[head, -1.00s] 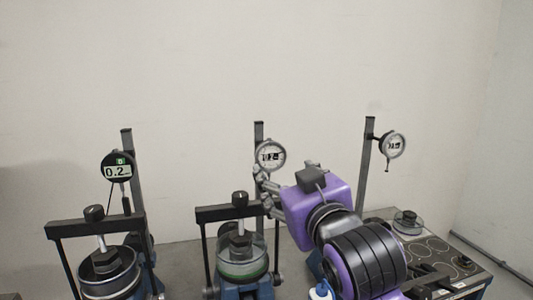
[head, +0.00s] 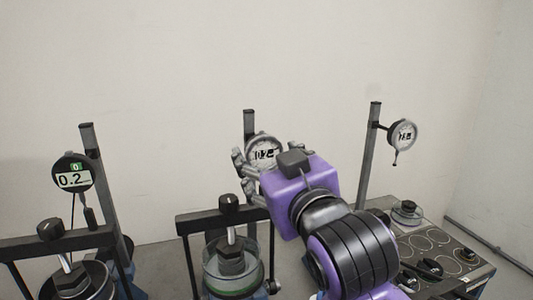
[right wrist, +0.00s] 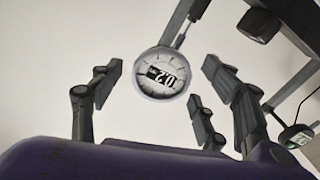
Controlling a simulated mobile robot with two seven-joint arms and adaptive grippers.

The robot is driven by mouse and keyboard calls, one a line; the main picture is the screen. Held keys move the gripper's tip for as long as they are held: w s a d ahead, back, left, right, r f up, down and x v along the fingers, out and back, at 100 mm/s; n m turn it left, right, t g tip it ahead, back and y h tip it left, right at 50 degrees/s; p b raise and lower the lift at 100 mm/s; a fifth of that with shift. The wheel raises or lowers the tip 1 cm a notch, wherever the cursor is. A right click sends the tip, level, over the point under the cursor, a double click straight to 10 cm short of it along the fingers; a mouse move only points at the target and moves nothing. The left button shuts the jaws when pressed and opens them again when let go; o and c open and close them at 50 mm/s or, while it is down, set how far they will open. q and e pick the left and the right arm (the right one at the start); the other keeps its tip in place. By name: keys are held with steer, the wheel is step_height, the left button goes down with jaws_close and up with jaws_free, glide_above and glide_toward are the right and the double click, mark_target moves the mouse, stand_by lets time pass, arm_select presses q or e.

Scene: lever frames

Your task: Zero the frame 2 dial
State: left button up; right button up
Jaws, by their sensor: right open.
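The middle dial (head: 263,150) is a round, pale-faced gauge on a dark upright post, with a display that seems to read 0.2. In the right wrist view the dial (right wrist: 161,73) appears upside down between my fingers, with bare wall showing on both sides of it. My right gripper (head: 266,166) is open in front of the dial, its grey fingers spread and partly overlapping the dial's lower edge in the head view. The wrist view shows no finger closed on it. The dial's lower stem is hidden. My left gripper is not in view.
The middle frame's black crossbar (head: 205,221) and clear cup (head: 232,270) stand below my gripper. A dark cooktop-like panel (head: 440,250) lies at the right.

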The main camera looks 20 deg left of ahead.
steer(key=shift+w, duration=0.1)
steer(key=shift+c, duration=0.4)
steer(key=c, duration=1)
steer(key=shift+c, duration=0.2)
